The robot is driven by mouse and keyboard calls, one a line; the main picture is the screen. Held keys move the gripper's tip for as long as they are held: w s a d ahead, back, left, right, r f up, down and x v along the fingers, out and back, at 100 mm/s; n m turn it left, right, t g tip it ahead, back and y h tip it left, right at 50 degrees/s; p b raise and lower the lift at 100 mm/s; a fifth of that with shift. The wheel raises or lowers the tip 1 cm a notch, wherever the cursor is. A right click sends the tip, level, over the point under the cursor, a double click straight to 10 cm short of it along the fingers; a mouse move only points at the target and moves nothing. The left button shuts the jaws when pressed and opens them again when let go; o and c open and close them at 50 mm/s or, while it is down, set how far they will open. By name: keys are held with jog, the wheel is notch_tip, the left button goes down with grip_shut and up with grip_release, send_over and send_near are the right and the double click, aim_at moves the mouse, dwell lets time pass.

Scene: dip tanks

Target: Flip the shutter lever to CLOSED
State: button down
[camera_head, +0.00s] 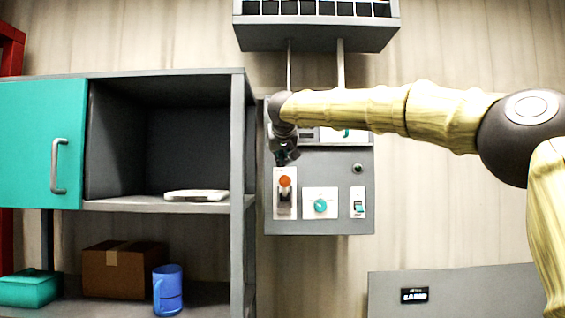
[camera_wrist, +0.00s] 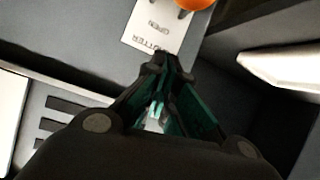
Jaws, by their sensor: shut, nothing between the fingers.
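The shutter lever (camera_head: 285,182) has an orange ball end and stands on a white plate at the lower left of the grey wall panel. Its ball is raised, toward the top of the plate. In the wrist view the orange ball (camera_wrist: 196,3) is cut off by the top edge. The plate (camera_wrist: 160,27) shows upside-down lettering reading SHUTTER and OPEN, with the ball beyond OPEN. My gripper (camera_head: 286,157) is shut and empty, just above the plate in the head view. Its fingertips (camera_wrist: 163,64) are close to the lettered end, apart from the ball.
A teal knob (camera_head: 320,205) and a small switch (camera_head: 358,204) sit right of the lever on the panel (camera_head: 325,228). A grey shelf unit (camera_head: 237,150) stands close on the left, with a white flat object (camera_head: 196,195) inside. A box (camera_head: 485,292) is at lower right.

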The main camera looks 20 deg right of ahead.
aim_at(285, 188)
jog(key=shift+s+f+p, duration=0.8)
jog(key=shift+s+f, duration=0.55)
jog(key=shift+f, duration=0.05)
jog(key=shift+f+t+b, duration=0.3)
jog(key=shift+f+b, duration=0.05)
jog(key=shift+b, duration=0.6)
